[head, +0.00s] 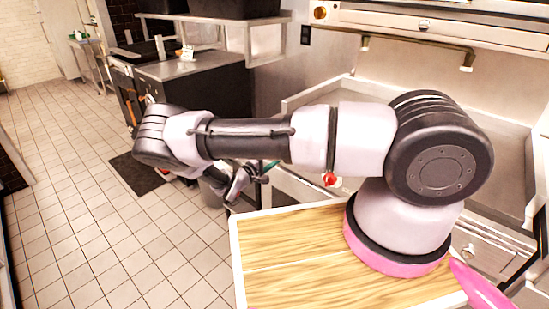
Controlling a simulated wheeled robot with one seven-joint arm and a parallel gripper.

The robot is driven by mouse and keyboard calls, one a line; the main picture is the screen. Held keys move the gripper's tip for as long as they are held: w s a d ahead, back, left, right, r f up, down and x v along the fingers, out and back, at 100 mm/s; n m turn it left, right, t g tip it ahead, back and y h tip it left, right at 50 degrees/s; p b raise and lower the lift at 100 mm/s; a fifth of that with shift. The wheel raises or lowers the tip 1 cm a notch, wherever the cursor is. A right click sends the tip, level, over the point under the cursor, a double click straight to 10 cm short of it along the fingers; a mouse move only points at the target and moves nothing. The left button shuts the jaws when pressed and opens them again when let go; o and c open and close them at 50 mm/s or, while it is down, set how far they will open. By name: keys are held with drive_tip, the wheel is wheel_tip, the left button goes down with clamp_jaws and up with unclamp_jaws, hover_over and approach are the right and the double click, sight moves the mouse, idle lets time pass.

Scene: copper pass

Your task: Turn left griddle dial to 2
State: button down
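My arm crosses the middle of the head view and bends back behind itself at the left. My gripper (241,184) seems to be the dark end below the arm, partly hidden by it. Whether its fingers are open or shut is not clear. A small red round part (329,179) shows just below my arm at the front of the pale metal unit. I cannot tell whether it is a dial. No marked griddle dial or number can be made out. Much of the unit's front is hidden by my arm.
A steel counter (186,67) with a dark side stands at the upper left, under a metal shelf (243,17) bearing black containers. A dark mat (134,172) lies on the tiled floor (85,215). The floor at the left is mostly clear.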

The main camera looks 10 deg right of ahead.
drive_tip(key=shift+m, duration=1.2)
drive_tip(key=shift+c, duration=1.2)
unclamp_jaws()
drive_tip(key=shift+a, duration=0.1)
drive_tip(key=v, duration=1)
drive_tip(key=shift+s+a, duration=0.25)
